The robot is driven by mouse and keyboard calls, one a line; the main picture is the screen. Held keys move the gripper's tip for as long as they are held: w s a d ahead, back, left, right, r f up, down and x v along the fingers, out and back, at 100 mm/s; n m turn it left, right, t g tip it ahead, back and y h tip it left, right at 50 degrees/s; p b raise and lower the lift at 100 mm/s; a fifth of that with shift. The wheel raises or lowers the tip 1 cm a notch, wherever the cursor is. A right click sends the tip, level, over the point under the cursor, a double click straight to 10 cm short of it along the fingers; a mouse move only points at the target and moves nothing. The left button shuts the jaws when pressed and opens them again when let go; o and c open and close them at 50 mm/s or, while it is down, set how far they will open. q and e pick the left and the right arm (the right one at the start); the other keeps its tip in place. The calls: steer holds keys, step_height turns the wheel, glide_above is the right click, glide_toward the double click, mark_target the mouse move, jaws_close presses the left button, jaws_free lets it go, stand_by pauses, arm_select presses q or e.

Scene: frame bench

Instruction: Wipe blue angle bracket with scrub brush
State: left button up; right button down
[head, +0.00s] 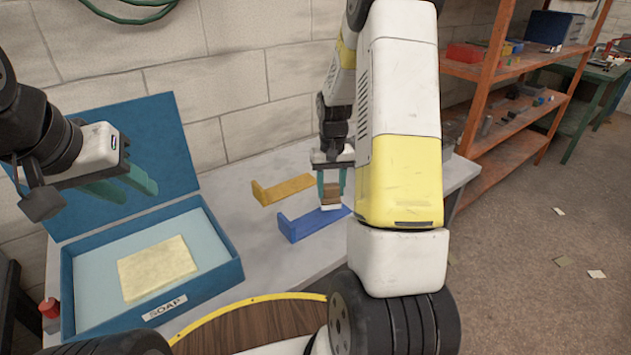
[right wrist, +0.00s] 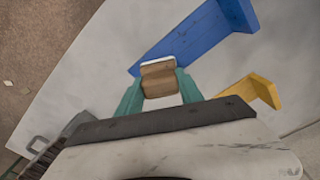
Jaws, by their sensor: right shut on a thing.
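The blue angle bracket (head: 310,224) lies on the grey bench, partly hidden by my right arm; it also shows in the right wrist view (right wrist: 195,38). My right gripper (head: 331,190) is shut on the scrub brush (head: 331,194), a brown block with a pale underside. The brush (right wrist: 160,80) is at the bracket's long flat arm, away from its upright end; whether they touch, I cannot tell. My left gripper (head: 128,187) is open and empty above the open soap box, its two green fingers apart.
A yellow angle bracket (head: 284,188) lies just behind the blue one. The blue box labelled SOAP (head: 215,276), with its lid up, holds a pale yellow slab (head: 157,268). A round wooden piece (head: 240,325) is in front. An orange shelf (head: 520,150) stands at right.

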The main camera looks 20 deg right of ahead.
steer(key=shift+a+r, duration=0.1)
steer(key=shift+r, duration=2.6)
